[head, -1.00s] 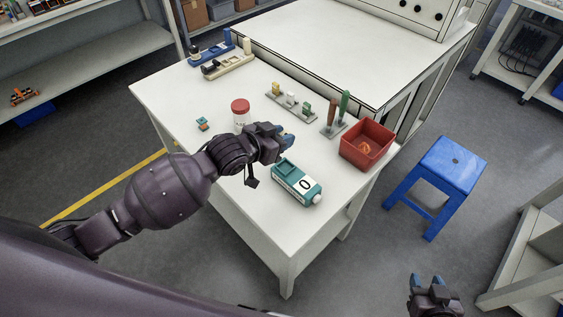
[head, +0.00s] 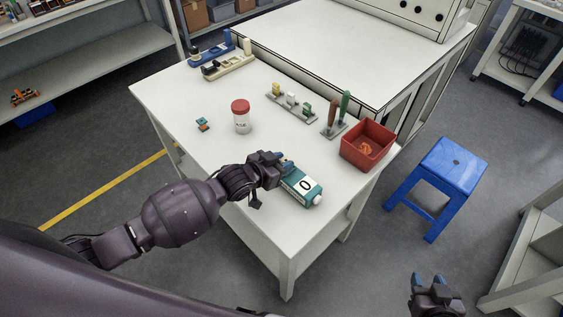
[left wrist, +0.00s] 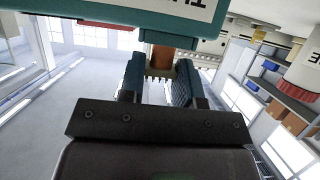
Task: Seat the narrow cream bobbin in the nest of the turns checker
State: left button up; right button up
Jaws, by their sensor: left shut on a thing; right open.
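The turns checker (head: 302,188) is a teal box with a white panel marked 0 and a pale knob, near the table's front right corner. Its left end, with the nest, is covered by my left gripper (head: 284,163) in the head view. In the left wrist view its teal body (left wrist: 125,22) crosses the top. My left gripper (left wrist: 160,85) is shut on a small part, taken as the cream bobbin (left wrist: 160,75), with a pale toothed edge and brown above it. Whether it touches the nest, I cannot tell. My right gripper (head: 427,280) is open, empty, away from the table.
A red-lidded jar (head: 241,117) and a small teal-and-orange part (head: 202,124) lie left of the checker. A connector rail (head: 291,103), two upright handled tools (head: 338,115) and a red bin (head: 367,146) stand behind. A blue stool (head: 447,168) is to the right.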

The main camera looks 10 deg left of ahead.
pick_arm(q)
jog(key=shift+f, duration=0.15)
jog(key=o, duration=0.9)
jog(key=shift+r, duration=0.2)
jog(key=v, duration=1.2)
jog(key=s+a+f+n+y, duration=0.2)
jog(key=s+a+f, duration=0.1)
jog(key=s, duration=0.1)
jog(key=s+a+f+n+y, duration=0.2)
jog(key=s+a+f+y, duration=0.1)
jog(key=s, duration=0.2)
jog(key=s+a+f+n+y, duration=0.1)
jog(key=s+a+f+y, duration=0.1)
jog(key=s+a+f, duration=0.1)
jog(key=shift+s+a+f+n+y, duration=0.1)
jog(key=shift+s+a+n+y, duration=0.15)
jog(key=shift+s, duration=0.25)
jog(key=shift+s+a+n+y, duration=0.15)
jog(key=shift+s+a, duration=0.2)
jog(key=shift+s, duration=0.15)
